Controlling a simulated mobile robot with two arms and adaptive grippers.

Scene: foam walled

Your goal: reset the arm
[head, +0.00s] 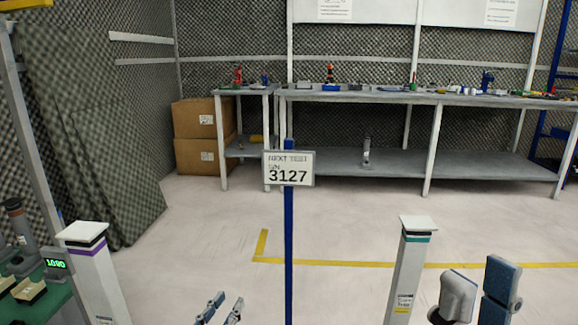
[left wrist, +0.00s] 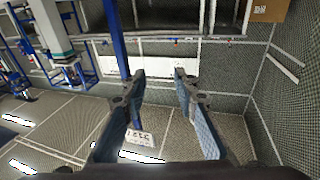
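My left gripper (head: 222,306) shows at the bottom edge of the head view, left of the blue pole. In the left wrist view its two fingers (left wrist: 158,82) stand wide apart with nothing held between them. My right gripper (head: 480,284) is at the bottom right of the head view, right of the teal-banded white post. Its two fingers are apart, with nothing seen between them. The rest of both arms is mostly out of view.
A blue pole (head: 289,235) with a 3127 sign (head: 289,168) stands ahead. White posts stand left (head: 98,275) and right (head: 408,275). A green table (head: 40,308) with devices is at left. A workbench (head: 350,97) and cardboard boxes (head: 195,120) are behind. Open floor lies between.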

